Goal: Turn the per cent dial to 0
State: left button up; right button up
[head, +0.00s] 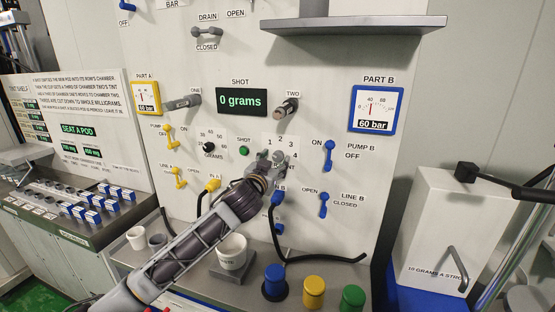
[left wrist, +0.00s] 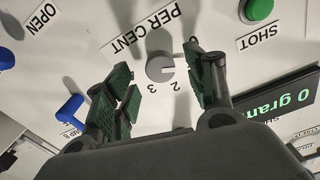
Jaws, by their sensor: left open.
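My left gripper (left wrist: 158,72) is open, with one finger on each side of the dial and gaps between. In the head view my left gripper (head: 272,160) covers most of the dial, with numbers 1 to 4 around it. My right gripper is not in view.
A green SHOT button (head: 244,151) and the GRAMS dial (head: 209,148) are left of the gripper. The blue PUMP B lever (head: 329,155) and LINE B lever (head: 323,204) are to its right. The display (head: 241,101) reads 0 grams. A shelf (head: 350,26) juts out above.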

aim_at(277, 158)
pick_arm(q)
jog(key=shift+x, duration=2)
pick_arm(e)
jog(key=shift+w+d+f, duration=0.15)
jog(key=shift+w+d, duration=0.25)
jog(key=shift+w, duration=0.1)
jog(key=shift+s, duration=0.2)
